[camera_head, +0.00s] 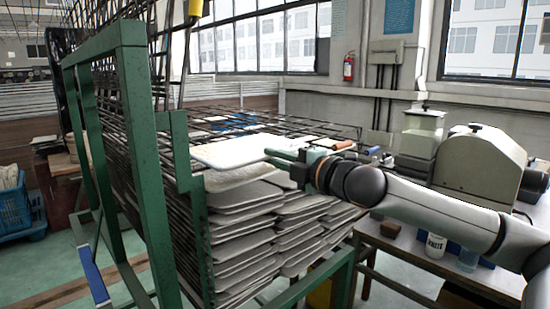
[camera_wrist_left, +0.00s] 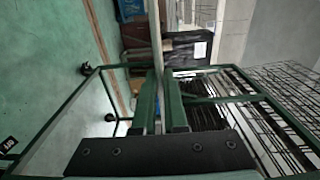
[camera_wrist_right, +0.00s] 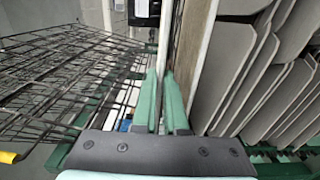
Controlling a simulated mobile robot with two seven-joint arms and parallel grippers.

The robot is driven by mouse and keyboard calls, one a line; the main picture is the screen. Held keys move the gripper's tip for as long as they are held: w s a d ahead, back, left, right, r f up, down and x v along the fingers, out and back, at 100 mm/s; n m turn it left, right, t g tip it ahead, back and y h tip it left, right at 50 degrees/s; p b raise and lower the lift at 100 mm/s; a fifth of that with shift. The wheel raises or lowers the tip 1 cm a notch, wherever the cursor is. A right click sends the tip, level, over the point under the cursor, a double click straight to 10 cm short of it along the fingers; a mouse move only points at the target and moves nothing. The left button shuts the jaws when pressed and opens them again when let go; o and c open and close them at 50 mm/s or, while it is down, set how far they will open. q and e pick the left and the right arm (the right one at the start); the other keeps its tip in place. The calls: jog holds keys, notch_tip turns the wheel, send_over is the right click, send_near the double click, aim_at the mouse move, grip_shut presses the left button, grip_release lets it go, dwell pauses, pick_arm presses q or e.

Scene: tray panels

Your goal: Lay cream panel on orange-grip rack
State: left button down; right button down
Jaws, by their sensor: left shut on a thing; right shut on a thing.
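The cream panel (camera_head: 240,151) lies about level just above a pile of panels in the head view. My right gripper (camera_head: 279,159) is shut on its right edge. The panel shows edge-on between the green fingers in the right wrist view (camera_wrist_right: 164,45) and the left wrist view (camera_wrist_left: 157,40). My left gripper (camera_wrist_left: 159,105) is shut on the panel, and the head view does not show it. A wire rack (camera_head: 318,125) extends behind the panel. An orange grip (camera_head: 341,145) shows near its right side; whether it belongs to that rack is unclear.
Grey panels (camera_head: 240,236) are piled in a green frame (camera_head: 136,130). Upright wire racks stand at left, with a yellow grip (camera_head: 195,8) above. Wire racks (camera_wrist_right: 65,70) fill the left of the right wrist view. A bench (camera_head: 400,240) with machines stands right.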

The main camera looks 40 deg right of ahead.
jog(key=c, duration=0.9)
grip_release()
jog(key=shift+f+b, duration=0.3)
jog(key=shift+f, duration=0.1)
jog(key=shift+s+d+b, duration=0.15)
jog(key=shift+s+b, duration=1.65)
jog(key=shift+b, duration=0.05)
jog(key=shift+s+d+b, duration=0.15)
jog(key=shift+s+b, duration=1.6)
jog(key=shift+b, duration=0.1)
